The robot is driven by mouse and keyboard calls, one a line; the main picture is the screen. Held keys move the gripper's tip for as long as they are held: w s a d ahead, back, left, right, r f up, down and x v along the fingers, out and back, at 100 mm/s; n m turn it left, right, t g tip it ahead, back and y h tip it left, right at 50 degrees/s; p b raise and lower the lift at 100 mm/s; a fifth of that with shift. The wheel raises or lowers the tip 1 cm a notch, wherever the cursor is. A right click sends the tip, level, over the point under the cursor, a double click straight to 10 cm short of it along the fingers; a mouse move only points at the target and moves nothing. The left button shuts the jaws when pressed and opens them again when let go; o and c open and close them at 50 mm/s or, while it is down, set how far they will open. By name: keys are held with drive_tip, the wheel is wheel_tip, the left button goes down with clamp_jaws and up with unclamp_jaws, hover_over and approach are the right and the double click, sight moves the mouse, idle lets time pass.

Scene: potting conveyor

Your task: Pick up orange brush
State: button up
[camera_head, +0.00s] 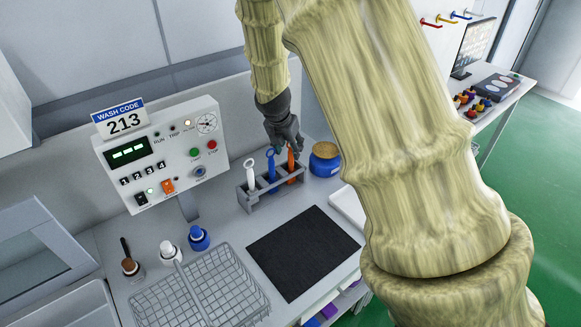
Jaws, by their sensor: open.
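The orange brush (291,161) stands upright in the right end of a grey rack (252,204) on the counter. Its upper handle shows just below my gripper; its lower part is inside the rack. My gripper (289,149) is open and points down, with its fingers at the top of the orange handle. I cannot tell whether the fingers touch it. A blue brush (271,166) stands in the middle of the rack and a white brush (250,172) at its left end.
A blue jar with a tan top (325,166) stands close to the right of the rack. A control panel (163,150) rises behind left. A black mat (303,252), a wire basket (200,291) and small bottles (199,239) lie in front.

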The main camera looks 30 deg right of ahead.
sight(290, 150)
drive_tip(key=shift+p+x, duration=0.45)
drive_tip(key=shift+x, duration=1.65)
drive_tip(key=shift+s, duration=0.1)
drive_tip(key=shift+c, duration=0.2)
clamp_jaws()
